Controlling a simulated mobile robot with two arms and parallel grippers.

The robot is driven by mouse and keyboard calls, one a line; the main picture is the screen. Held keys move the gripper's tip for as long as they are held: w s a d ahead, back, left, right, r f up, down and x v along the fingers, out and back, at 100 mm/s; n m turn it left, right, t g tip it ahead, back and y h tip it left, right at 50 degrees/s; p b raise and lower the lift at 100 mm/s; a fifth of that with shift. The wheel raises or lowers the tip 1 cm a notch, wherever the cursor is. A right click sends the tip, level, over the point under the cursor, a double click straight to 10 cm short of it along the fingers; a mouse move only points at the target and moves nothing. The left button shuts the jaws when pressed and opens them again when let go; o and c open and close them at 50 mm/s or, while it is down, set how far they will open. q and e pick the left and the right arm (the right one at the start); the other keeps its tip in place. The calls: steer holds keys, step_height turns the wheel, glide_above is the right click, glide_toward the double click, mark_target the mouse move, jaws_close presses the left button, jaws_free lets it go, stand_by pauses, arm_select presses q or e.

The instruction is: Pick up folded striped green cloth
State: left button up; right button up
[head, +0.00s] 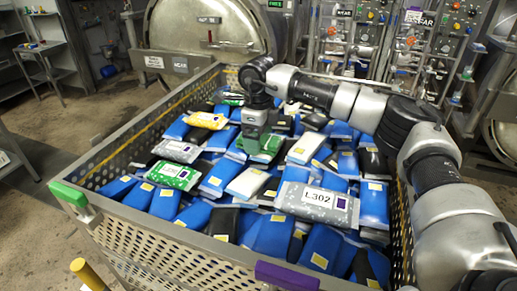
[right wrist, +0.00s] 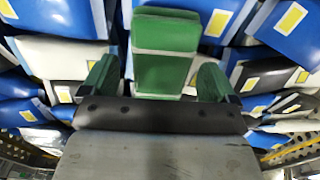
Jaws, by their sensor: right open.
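The folded striped green cloth (right wrist: 165,48) lies in the pile, straight ahead of my right gripper (right wrist: 160,80) in the right wrist view. It is green with pale bands across it. My right gripper's two green fingers stand apart, one on each side of the cloth's near end; I cannot tell whether they touch it. In the head view the right gripper (head: 256,146) points down into the middle of the basket, and the green cloth (head: 270,145) shows partly beside and under it. My left gripper is not in view.
A perforated metal basket (head: 150,250) holds many blue, white and black pouches packed closely around the cloth. A grey pouch labelled L302 (head: 318,203) and a green-and-white pouch (head: 174,175) lie nearer the front. Autoclave doors (head: 200,25) and a control panel (head: 420,45) stand behind.

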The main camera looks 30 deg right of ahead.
steer(key=shift+f, duration=0.25)
steer(key=shift+w, duration=0.1)
steer(key=c, duration=1)
steer(key=shift+r, duration=0.1)
steer(key=shift+r, duration=0.2)
steer(key=r+p, duration=0.2)
steer(key=r, duration=0.1)
steer(key=r+p, duration=0.1)
steer(key=shift+s+d+r, duration=0.15)
steer(key=shift+s+d, duration=0.05)
steer(key=shift+s, duration=0.2)
steer(key=s+d+r, duration=0.3)
steer(key=s+r, duration=0.3)
steer(key=s, duration=0.4)
steer(key=shift+s+d+p, duration=0.15)
steer(key=shift+d+p, duration=0.05)
steer(key=shift+p, duration=0.2)
